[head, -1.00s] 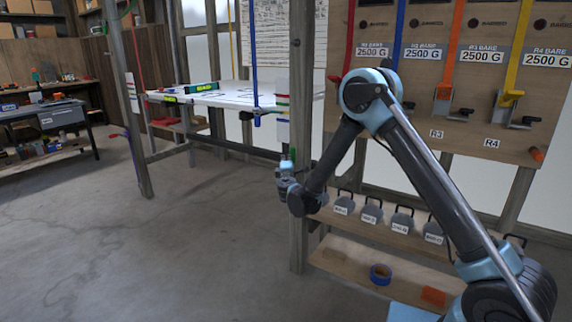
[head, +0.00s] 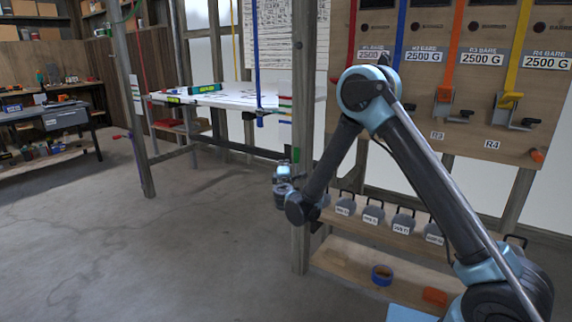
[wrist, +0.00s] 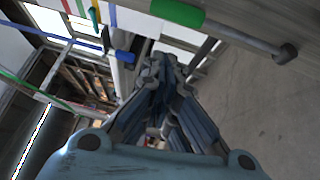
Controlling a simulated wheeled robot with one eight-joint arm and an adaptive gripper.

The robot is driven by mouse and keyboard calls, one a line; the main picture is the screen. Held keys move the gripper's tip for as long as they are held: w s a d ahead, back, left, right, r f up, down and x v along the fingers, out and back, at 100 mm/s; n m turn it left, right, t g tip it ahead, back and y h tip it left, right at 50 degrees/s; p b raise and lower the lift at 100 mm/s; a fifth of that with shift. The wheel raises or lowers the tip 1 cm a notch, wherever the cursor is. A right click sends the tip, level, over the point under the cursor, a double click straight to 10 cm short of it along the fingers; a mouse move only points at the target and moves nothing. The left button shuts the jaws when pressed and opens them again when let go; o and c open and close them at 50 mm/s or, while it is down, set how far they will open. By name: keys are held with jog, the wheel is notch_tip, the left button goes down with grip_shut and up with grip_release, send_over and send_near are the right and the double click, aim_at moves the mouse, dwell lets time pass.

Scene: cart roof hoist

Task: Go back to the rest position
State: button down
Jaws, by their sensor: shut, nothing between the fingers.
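My gripper shows in the wrist view (wrist: 165,75) with its fingers together and nothing between them. In the head view my arm is folded, with its elbow high in front of the strap board and its wrist low beside the wooden post (head: 302,130). The gripper end there (head: 282,170) is small and partly hidden by my own wrist, just left of the post. It appears clear of the white table (head: 215,98) behind it.
Several grey weights with handles (head: 373,213) stand on a shelf at right. A blue tape roll (head: 382,275) and an orange block (head: 435,296) lie below. The board (head: 470,110) carries coloured straps. A workbench (head: 65,118) stands at far left. The concrete floor (head: 150,260) is clear.

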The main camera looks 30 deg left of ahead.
jog(key=r+v, duration=0.1)
jog(key=v, duration=0.5)
jog(key=w+d+r+m+h, duration=0.2)
jog(key=w+d, duration=0.2)
jog(key=d, duration=0.4)
jog(key=w+d+r+m+g+h, duration=0.1)
jog(key=w+d+r+m+h, duration=0.25)
jog(key=d, duration=0.35)
jog(key=w+d+r+m+h, duration=0.2)
jog(key=w+d, duration=0.3)
jog(key=d, duration=0.3)
jog(key=s+d+r+m+g+h, duration=0.2)
jog(key=d+m+g+h, duration=0.4)
jog(key=d, duration=2.1)
jog(key=s+d+f+m+g+y, duration=0.1)
jog(key=s+d+f+m+g, duration=0.15)
jog(key=s+d, duration=0.6)
jog(key=s+d+f+m+g+y, duration=0.1)
jog(key=s+d+m+g, duration=0.15)
jog(key=s+d, duration=0.55)
jog(key=s+d+f+m+g+y, duration=0.1)
jog(key=s+f, duration=0.3)
jog(key=s, duration=0.5)
jog(key=s+d+f+m+g+y, duration=0.1)
jog(key=s+f+m, duration=0.3)
jog(key=s, duration=0.5)
jog(key=shift+s+d+g+y, duration=0.25)
jog(key=shift+d+g+y, duration=0.1)
jog(key=shift+g+y, duration=0.1)
